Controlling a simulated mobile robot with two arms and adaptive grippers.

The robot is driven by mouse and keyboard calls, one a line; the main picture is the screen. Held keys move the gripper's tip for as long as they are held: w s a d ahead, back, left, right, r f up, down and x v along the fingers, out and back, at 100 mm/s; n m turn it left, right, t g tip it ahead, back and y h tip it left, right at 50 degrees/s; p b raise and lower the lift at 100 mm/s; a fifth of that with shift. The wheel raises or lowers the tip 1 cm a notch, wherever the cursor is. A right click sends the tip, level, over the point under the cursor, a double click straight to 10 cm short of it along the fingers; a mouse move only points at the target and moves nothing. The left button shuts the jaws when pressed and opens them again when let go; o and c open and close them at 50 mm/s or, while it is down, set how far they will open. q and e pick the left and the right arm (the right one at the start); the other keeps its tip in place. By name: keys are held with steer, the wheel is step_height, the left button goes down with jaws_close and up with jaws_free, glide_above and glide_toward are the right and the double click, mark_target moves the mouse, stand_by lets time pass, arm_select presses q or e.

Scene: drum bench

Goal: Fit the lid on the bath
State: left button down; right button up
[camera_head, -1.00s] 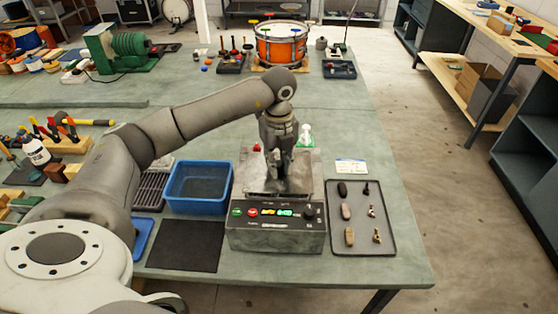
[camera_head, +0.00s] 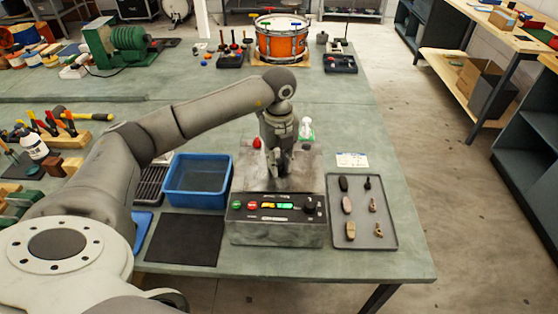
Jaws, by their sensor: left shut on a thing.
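The bath (camera_head: 277,232) is a grey metal box with a dark control panel, red and green buttons and a lit display on its front. My left gripper (camera_head: 281,172) is directly above it, pointing down. It is shut on the lid (camera_head: 249,178), a grey metal plate over the top of the bath. The fingers hide the lid's handle. I cannot tell whether the lid is fully seated on the rim or a little above it. My right gripper is out of view.
A blue tub (camera_head: 198,186) stands close left of the bath, with a black mat (camera_head: 184,240) in front. A dark tray (camera_head: 361,236) with several small parts lies to the right. A white bottle (camera_head: 306,129) and a red-topped item (camera_head: 257,143) are behind the bath.

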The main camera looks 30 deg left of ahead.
arm_select(q)
steer(key=shift+f, duration=0.2)
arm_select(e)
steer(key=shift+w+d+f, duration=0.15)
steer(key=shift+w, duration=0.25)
arm_select(q)
steer(key=c, duration=1.2)
jaws_free()
steer(key=shift+r, duration=0.1)
step_height(320, 180, up, 12)
steer(key=shift+f, duration=0.1)
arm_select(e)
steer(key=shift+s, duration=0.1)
